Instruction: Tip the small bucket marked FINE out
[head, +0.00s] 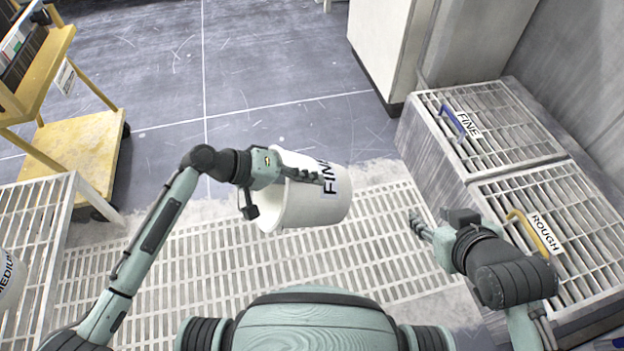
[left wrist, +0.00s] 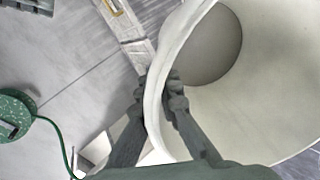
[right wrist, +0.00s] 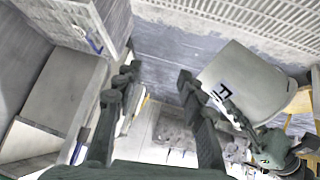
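The white bucket marked FINE (head: 322,205) hangs tilted in the air over the floor grating in the head view. My left gripper (head: 318,174) is shut on its wall near the rim. In the left wrist view one finger is inside and one outside the bucket wall (left wrist: 185,32), and the visible inside looks bare. The right wrist view shows the bucket (right wrist: 250,85) to the right of my right gripper (right wrist: 157,78). That gripper (head: 418,222) is open and empty, right of the bucket.
Slatted floor grating (head: 210,285) lies below. Two slatted bins stand at the right, with labels FINE (head: 468,124) and ROUGH (head: 546,233). A bucket marked MEDIUM (head: 10,280) is at the left edge. A yellow cart (head: 75,150) stands at upper left.

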